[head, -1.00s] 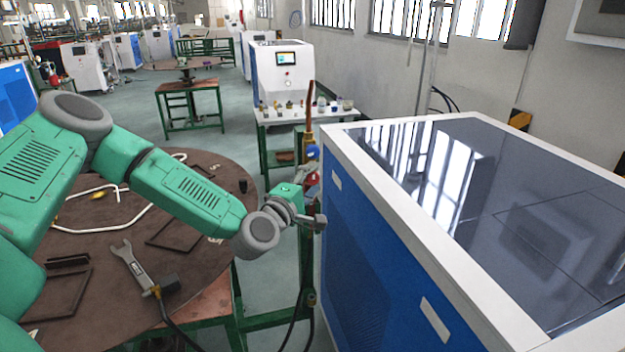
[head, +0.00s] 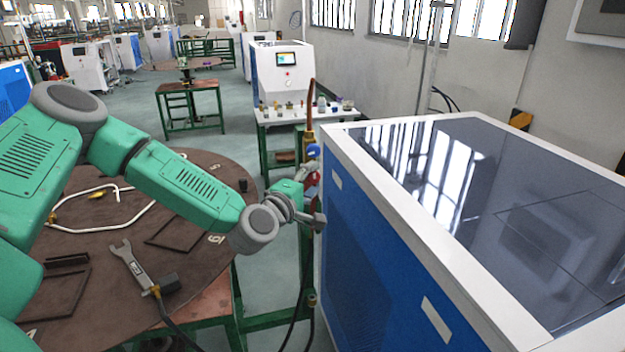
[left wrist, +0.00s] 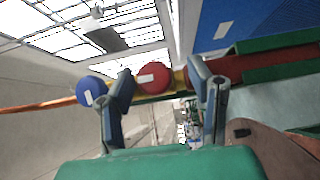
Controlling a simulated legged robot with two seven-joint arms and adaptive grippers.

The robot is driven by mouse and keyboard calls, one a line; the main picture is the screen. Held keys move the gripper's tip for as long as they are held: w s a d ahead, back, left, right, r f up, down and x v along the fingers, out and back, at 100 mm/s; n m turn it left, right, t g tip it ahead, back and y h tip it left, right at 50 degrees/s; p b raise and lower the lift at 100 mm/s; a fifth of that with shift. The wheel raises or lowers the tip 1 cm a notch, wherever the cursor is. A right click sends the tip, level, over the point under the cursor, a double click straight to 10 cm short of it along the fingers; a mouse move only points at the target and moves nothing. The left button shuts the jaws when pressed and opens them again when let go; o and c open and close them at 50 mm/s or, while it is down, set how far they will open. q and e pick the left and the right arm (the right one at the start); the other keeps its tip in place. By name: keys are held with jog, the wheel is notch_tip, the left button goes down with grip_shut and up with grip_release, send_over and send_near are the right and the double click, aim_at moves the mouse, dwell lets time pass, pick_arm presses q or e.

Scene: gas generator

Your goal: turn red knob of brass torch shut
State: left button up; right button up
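The brass torch (head: 309,120) stands upright between the round table and the blue-and-white cabinet. Its blue knob (head: 313,151) sits above its red knob (head: 313,179), which is partly hidden by my left gripper (head: 314,195). In the left wrist view the torch runs across the picture. The red knob (left wrist: 153,77) lies between the two spread fingers of my left gripper (left wrist: 161,72), with gaps on both sides. The blue knob (left wrist: 91,91) is outside the left finger. Whether a finger touches the torch is unclear. My right gripper is not in view.
The blue-and-white cabinet (head: 350,245) stands close to the right of my left gripper. The round brown table (head: 110,265), bearing a wrench-like tool (head: 133,268) and bent rods, lies below my left arm. A small table with several items (head: 300,115) stands behind.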

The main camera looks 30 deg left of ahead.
pick_arm(q)
jog(key=shift+s+r, duration=0.1)
jog(key=shift+s, duration=0.3)
jog(key=s, duration=1.1)
jog(key=shift+d, duration=0.3)
